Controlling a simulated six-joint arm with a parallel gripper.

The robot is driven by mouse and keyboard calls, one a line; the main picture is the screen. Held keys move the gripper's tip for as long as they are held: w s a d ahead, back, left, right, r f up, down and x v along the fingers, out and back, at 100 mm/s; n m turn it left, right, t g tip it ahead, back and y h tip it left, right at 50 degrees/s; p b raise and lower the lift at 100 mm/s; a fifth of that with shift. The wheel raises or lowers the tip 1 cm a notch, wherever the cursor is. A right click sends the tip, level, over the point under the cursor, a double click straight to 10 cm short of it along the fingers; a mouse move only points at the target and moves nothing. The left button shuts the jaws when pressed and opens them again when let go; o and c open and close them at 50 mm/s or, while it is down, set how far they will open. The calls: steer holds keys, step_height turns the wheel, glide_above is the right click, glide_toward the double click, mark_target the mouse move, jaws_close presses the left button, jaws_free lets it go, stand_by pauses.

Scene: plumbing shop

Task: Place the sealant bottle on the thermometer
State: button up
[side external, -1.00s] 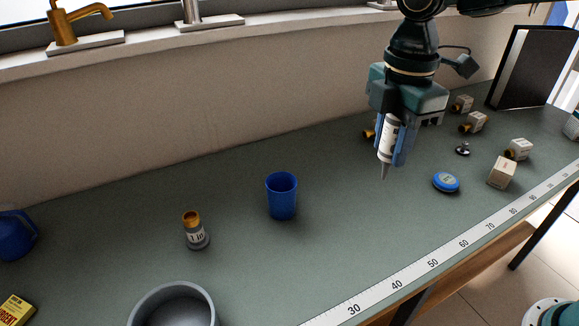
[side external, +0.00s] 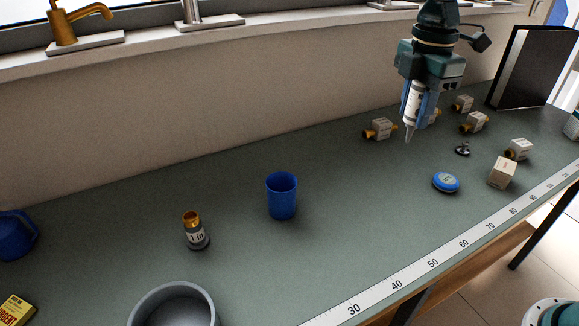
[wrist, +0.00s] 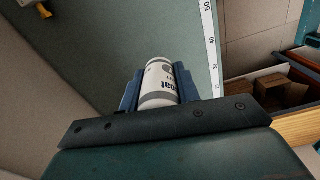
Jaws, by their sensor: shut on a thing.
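My gripper (side external: 416,104) is shut on the sealant bottle (side external: 412,105), a white cartridge with dark print and a grey nozzle pointing down. It is held nearly upright above the back right of the bench. In the wrist view the bottle (wrist: 160,84) sits between the blue fingers; its nozzle is hidden. No thermometer is plainly readable. A round blue disc with a pale face (side external: 446,182) lies flat, nearer the front edge than the bottle, and may be it. A small dark round piece with a stem (side external: 462,149) lies behind the disc.
A white box (side external: 502,172) and several boxy valves with brass ends (side external: 380,129) surround that area. A black panel (side external: 528,68) stands at the back right.

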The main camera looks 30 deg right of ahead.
steer(key=w+d+r, duration=0.1)
steer(key=w+d, duration=0.1)
steer(key=d, duration=1)
glide_above(447, 179)
steer(key=shift+m, duration=0.3)
step_height(447, 179, down, 19)
steer(key=shift+f, duration=0.15)
steer(key=shift+f, duration=0.1)
stand_by(0.4)
steer(key=o, duration=1)
step_height(447, 179, up, 12)
steer(key=shift+r, duration=0.15)
